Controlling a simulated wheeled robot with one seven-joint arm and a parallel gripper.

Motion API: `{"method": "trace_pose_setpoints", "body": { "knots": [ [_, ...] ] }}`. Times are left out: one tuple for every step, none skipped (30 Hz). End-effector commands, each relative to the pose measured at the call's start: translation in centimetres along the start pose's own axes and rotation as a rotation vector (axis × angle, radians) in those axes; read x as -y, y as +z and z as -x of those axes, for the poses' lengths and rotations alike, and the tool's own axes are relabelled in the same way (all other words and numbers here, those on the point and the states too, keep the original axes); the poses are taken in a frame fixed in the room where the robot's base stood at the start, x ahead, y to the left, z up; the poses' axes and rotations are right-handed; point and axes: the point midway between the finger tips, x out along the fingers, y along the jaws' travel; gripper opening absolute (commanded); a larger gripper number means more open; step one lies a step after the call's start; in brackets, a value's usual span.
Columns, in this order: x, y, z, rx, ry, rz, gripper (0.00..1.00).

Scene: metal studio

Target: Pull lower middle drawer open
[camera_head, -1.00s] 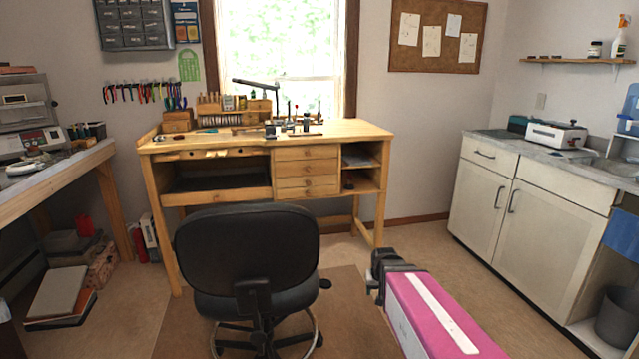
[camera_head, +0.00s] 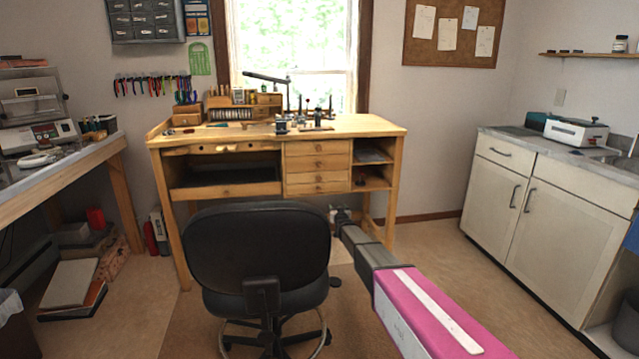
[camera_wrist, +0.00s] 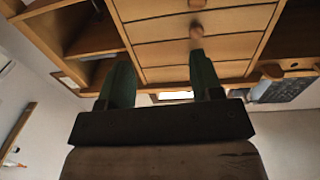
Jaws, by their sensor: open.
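The wooden desk (camera_head: 365,126) has a stack of narrow drawers with round knobs right of its centre. The lower middle drawer (camera_head: 300,178) is in the lower part of that stack and looks closed. My gripper (camera_head: 342,214) is in front of the desk, just below and right of the stack. In the wrist view the desk appears upside down. There my gripper's two green fingers (camera_wrist: 162,78) are apart with nothing between them, pointing toward the drawer fronts (camera_wrist: 225,22). I cannot tell which drawer that knob belongs to.
A black office chair (camera_head: 257,250) stands before the desk, left of my arm. Open shelves (camera_head: 368,178) lie right of the drawers. White cabinets (camera_head: 560,215) line the right, and a workbench (camera_head: 85,158) stands at left. Floor between arm and cabinets is clear.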

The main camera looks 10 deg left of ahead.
Motion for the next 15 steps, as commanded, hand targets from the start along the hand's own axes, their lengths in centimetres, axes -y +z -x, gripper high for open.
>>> {"method": "trace_pose_setpoints", "body": {
  "knots": [
    [1.4, -0.3, -3.2, -0.076, -0.014, -0.001, 0.60],
    [2.2, -0.7, -4.2, -0.122, -0.021, -0.001, 0.60],
    [3.1, -1.3, -5.4, -0.177, -0.030, -0.003, 0.60],
    [3.6, -1.6, -6.1, -0.215, -0.036, -0.004, 0.60],
    [4.1, -2.0, -6.7, -0.248, -0.041, -0.005, 0.60],
    [4.7, -2.4, -7.3, -0.286, -0.046, -0.007, 0.60],
    [5.1, -2.6, -7.7, -0.311, -0.050, -0.008, 0.60],
    [5.5, -2.8, -7.9, -0.331, -0.053, -0.009, 0.60],
    [5.8, -3.0, -8.2, -0.351, -0.057, -0.010, 0.60],
    [6.0, -3.2, -8.3, -0.363, -0.058, -0.010, 0.60],
    [6.1, -3.3, -8.4, -0.371, -0.059, -0.011, 0.60],
    [6.2, -3.4, -8.4, -0.378, -0.060, -0.011, 0.60],
    [6.2, -3.5, -8.5, -0.381, -0.060, -0.011, 0.60],
    [6.2, -3.6, -8.6, -0.383, -0.060, -0.011, 0.60],
    [6.2, -3.6, -8.8, -0.382, -0.060, -0.011, 0.60]
  ]
}}
